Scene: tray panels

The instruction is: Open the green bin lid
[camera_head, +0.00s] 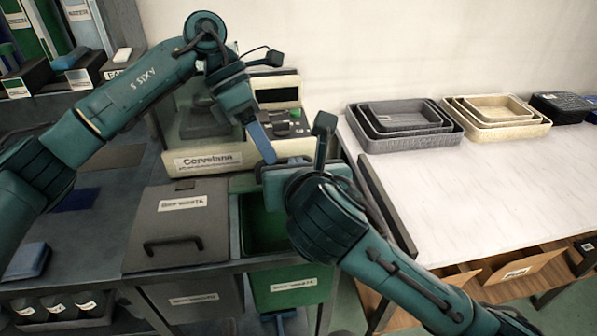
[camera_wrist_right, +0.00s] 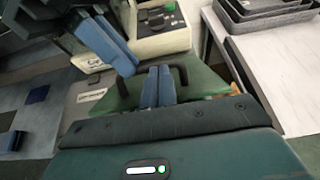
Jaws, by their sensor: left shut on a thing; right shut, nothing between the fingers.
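The green bin (camera_head: 262,222) stands right of the grey lidded bin, and its dark green inside shows from above. Its green lid (camera_wrist_right: 204,82) is raised in the right wrist view, with a black handle (camera_wrist_right: 184,75). In the head view the lid is mostly hidden behind my right wrist. My left gripper (camera_head: 268,154) points down at the lid; it is shut on the lid's handle, its blue fingers (camera_wrist_right: 125,62) at the handle's left end. My right gripper (camera_wrist_right: 158,86) is shut and empty, in front of the lid; I cannot tell whether it touches. The head view hides its fingertips.
A grey lid with a black handle (camera_head: 172,246) covers the bin on the left. A scale (camera_head: 205,150) stands behind the bins. A white table (camera_head: 465,195) on the right carries grey trays (camera_head: 405,142) and beige trays (camera_head: 497,135); its front is clear.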

